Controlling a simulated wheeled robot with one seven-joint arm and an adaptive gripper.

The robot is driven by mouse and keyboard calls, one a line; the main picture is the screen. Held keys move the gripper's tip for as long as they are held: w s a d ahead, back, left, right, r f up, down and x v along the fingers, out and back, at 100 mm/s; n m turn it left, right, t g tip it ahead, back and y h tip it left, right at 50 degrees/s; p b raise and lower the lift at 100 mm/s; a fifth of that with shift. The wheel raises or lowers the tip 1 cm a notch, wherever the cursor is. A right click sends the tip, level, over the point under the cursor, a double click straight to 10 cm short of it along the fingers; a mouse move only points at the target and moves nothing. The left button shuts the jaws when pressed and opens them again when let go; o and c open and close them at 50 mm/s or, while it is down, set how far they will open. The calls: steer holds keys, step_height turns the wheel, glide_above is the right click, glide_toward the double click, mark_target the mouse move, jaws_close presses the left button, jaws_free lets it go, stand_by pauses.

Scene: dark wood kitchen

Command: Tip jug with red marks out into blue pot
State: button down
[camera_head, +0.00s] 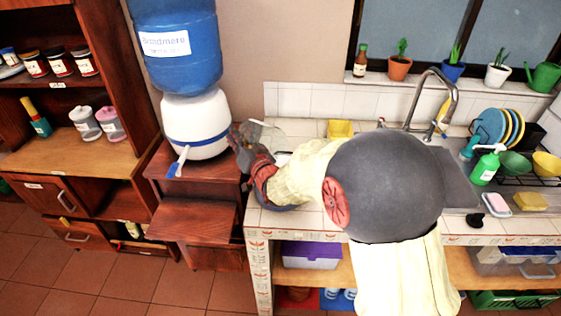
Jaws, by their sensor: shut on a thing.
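My gripper (246,142), dark grey and red at the end of my pale arm, is over the left end of the tiled counter. It is shut on a clear, see-through vessel (268,134), which looks like the jug. Only part of the vessel shows beside the fingers; its red marks and its contents cannot be made out. A blue-grey rounded rim (272,207), probably the blue pot, shows below my forearm on the counter's left end. My arm hides most of it, and its inside cannot be seen.
A blue water dispenser (178,50) stands on a wooden stand left of the counter. A sink with a tap (452,98), a dish rack with plates (494,127) and a green soap bottle (486,166) are at right. A yellow block (340,129) sits at the back.

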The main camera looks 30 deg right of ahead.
steer(key=shift+w+r, duration=0.3)
steer(key=shift+f, duration=0.25)
steer(key=shift+w+g+p, duration=0.3)
steer(key=shift+g+p, duration=0.3)
steer(key=shift+p, duration=0.45)
steer(key=f+g+p, duration=0.1)
steer(key=p, duration=0.1)
steer(key=shift+w+a+f+p, duration=0.1)
steer(key=shift+w+p, duration=0.25)
steer(key=shift+w, duration=0.05)
steer(key=g+p, duration=0.1)
steer(key=p, duration=0.1)
steer(key=g+p, duration=0.1)
steer(key=p, duration=0.2)
steer(key=w+g+p, duration=0.1)
steer(key=p, duration=0.1)
steer(key=shift+f+g+p, duration=0.25)
steer(key=shift+g+p, duration=0.1)
steer(key=shift+g, duration=0.05)
steer(key=p, duration=0.1)
steer(key=g+p, duration=0.1)
steer(key=p, duration=0.1)
steer(key=shift+w+r+n+h, duration=0.15)
steer(key=shift+w+n+h, duration=0.15)
steer(key=shift+w, duration=0.05)
steer(key=f+g+b, duration=0.1)
steer(key=w+f+b, duration=0.1)
steer(key=f+g+b, duration=0.1)
steer(key=shift+w+a+f+g, duration=0.1)
steer(key=shift+w+g, duration=0.2)
